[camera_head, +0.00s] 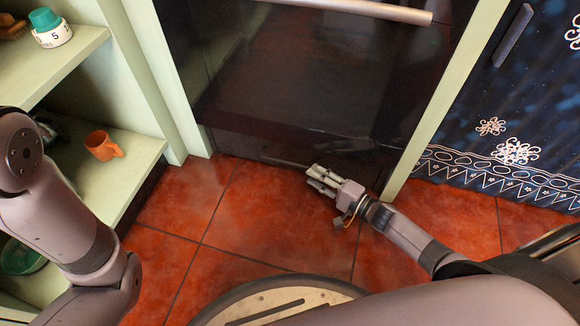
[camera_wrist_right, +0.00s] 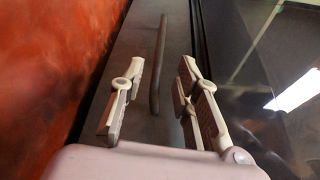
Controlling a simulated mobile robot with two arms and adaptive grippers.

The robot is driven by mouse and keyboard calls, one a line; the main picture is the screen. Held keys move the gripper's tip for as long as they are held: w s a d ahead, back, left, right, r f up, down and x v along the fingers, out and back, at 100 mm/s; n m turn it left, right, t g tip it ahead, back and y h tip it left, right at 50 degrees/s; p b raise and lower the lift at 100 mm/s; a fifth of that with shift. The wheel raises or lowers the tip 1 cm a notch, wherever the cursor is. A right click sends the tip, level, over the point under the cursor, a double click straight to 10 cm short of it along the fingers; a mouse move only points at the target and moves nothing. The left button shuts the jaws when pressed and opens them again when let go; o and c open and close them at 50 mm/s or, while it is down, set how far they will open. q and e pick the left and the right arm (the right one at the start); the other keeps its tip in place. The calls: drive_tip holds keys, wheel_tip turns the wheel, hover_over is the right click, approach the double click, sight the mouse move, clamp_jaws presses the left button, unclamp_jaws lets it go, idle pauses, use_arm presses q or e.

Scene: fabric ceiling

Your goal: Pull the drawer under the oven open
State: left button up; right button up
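The drawer under the oven (camera_head: 240,145) is a low dark panel at floor level in the head view, and looks shut. Its thin dark bar handle (camera_head: 284,161) runs along it, partly hidden by my right gripper. My right gripper (camera_head: 317,178) is low in front of the drawer, fingers pointing at it. In the right wrist view the handle (camera_wrist_right: 157,60) runs lengthwise, its near end between the two open fingers (camera_wrist_right: 160,92), with gaps on both sides. The glossy oven door (camera_head: 300,75) is shut above. My left gripper is out of view; only my left arm shows.
A pale post (camera_head: 445,95) and a dark blue patterned cabinet front (camera_head: 530,105) are right. Red floor tiles (camera_head: 240,215) before the drawer are clear.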

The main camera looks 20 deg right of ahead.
sight(290, 162)
drive_tip(key=b+x, duration=0.4)
drive_tip(key=x, duration=0.5)
drive_tip(key=shift+w+a+f, duration=0.1)
drive_tip(key=shift+f, duration=0.05)
drive_tip(key=shift+w+a+b, duration=0.15)
drive_tip(key=shift+w+b, duration=0.15)
clamp_jaws()
